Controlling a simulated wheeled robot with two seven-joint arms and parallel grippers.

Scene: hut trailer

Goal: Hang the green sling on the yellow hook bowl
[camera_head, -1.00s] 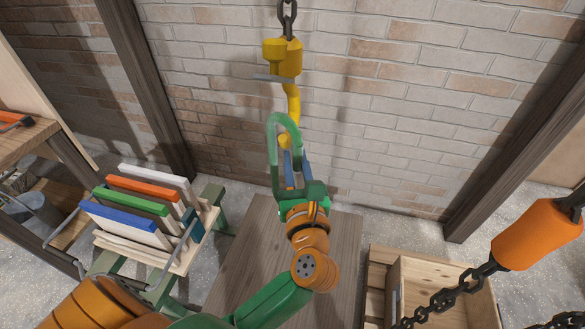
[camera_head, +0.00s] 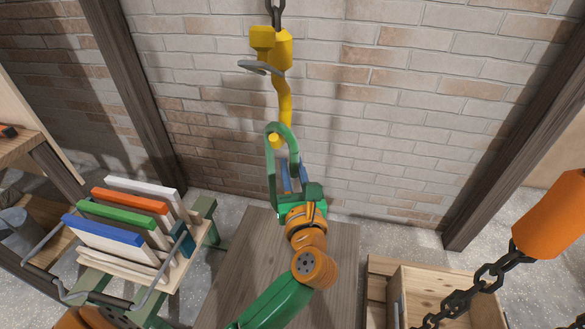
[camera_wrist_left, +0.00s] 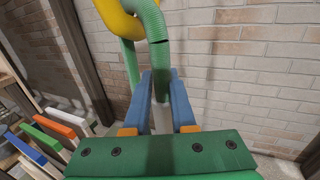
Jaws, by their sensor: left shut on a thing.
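The green sling (camera_head: 270,170) is an upright closed loop in the head view. My left gripper (camera_head: 291,180) is shut on one side of it, and its blue fingers also flank the strand in the left wrist view (camera_wrist_left: 161,100). The yellow hook (camera_head: 283,100) hangs from a chain above, and its upturned tip (camera_head: 274,140) shows inside the top of the loop. In the left wrist view the yellow curve (camera_wrist_left: 112,20) passes by the top of the loop, between its two strands. Whether the sling rests on the bowl is unclear. My right gripper is out of view.
A rack with coloured boards (camera_head: 130,225) stands at the left. A wooden table top (camera_head: 240,265) lies below my left arm. A wooden crate (camera_head: 440,290) and an orange cylinder on a chain (camera_head: 553,215) are at the right. The brick wall is behind the hook.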

